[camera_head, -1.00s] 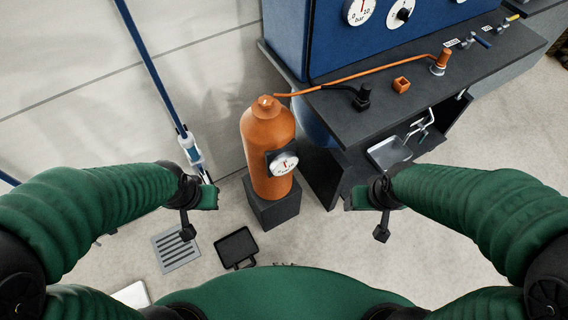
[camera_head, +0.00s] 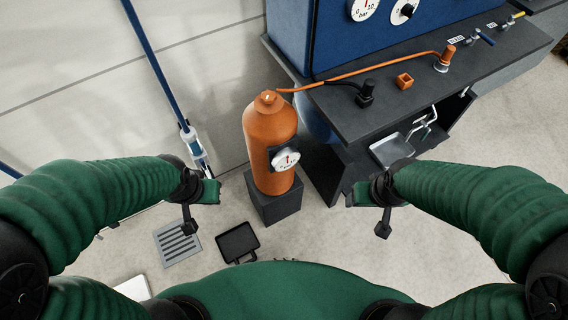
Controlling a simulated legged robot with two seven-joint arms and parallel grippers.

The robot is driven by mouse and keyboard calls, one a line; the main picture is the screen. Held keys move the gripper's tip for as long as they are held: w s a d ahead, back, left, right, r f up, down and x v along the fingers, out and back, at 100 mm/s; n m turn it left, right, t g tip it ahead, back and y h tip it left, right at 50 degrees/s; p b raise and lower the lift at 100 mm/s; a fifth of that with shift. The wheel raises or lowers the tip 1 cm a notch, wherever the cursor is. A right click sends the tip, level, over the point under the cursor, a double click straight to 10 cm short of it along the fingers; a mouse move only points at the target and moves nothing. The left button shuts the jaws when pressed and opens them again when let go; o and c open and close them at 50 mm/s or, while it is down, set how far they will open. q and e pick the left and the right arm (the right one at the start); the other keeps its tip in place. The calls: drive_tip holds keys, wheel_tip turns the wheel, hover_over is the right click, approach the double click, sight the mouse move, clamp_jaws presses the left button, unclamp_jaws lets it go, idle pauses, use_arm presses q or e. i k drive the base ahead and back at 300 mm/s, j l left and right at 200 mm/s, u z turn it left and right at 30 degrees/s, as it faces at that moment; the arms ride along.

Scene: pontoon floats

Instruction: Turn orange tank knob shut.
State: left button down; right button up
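The orange tank (camera_head: 268,135) stands upright on a dark block (camera_head: 275,207) in the middle of the view. Its orange knob (camera_head: 267,97) is on top, with an orange hose leading off to the right. A round white gauge (camera_head: 286,159) is on the tank's front. My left gripper (camera_head: 212,190) is to the left of the tank, below knob height in the picture and apart from it. My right gripper (camera_head: 352,194) is to the right of the tank, also apart from it. Neither holds anything visible. The finger gaps are too small to tell.
A dark bench (camera_head: 400,100) with a blue gauge panel (camera_head: 335,50) stands at the right. An orange hose (camera_head: 370,67) crosses it. A blue pole (camera_head: 155,70) leans at the left. A floor grate (camera_head: 178,245) and a black tray (camera_head: 237,243) lie in front.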

sight(268, 97)
drive_tip(key=i+j+u, duration=0.1)
drive_tip(key=j+u, duration=0.2)
drive_tip(key=u, duration=0.15)
drive_tip(key=i+j+u, duration=0.15)
drive_tip(key=j+u, duration=0.25)
drive_tip(key=l, duration=0.1)
